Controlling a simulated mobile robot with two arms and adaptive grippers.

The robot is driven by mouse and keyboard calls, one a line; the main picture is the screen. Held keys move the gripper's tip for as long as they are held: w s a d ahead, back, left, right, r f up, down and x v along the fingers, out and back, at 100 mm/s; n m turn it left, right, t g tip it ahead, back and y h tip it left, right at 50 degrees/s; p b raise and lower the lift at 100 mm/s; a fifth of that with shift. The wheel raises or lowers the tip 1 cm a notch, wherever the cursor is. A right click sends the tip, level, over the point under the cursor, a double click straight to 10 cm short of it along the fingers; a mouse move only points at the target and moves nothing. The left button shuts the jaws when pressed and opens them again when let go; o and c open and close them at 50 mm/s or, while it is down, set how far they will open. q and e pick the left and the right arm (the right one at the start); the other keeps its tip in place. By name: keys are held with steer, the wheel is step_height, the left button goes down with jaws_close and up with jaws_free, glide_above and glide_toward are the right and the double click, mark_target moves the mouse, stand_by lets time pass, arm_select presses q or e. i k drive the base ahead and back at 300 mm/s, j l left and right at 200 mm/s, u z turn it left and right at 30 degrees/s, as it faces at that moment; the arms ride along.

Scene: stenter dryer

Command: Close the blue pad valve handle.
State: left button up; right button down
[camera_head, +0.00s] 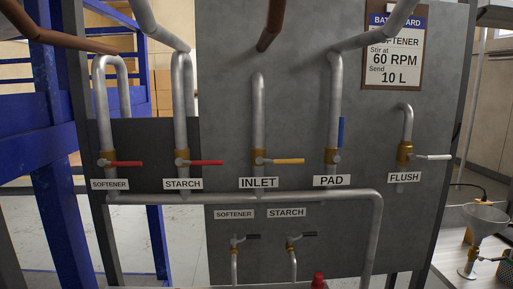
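The blue pad valve handle (341,132) points straight up, in line with the grey vertical pipe above the PAD label (331,181). It sits on a brass valve body (332,156) on the grey panel. Neither of my grippers shows in the head view, and nothing touches the handle.
Red softener (127,163) and starch (205,162) handles, a yellow inlet handle (288,161) and a white flush handle (432,157) lie horizontal. Two small dark-handled valves (302,236) sit below. A funnel (485,220) stands at right. Space before the panel looks clear.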

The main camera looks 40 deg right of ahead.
mark_target(336, 158)
steer(key=k+j+z, duration=0.1)
steer(key=z, duration=1.55)
steer(key=k+l, duration=0.05)
steer(key=l, duration=0.05)
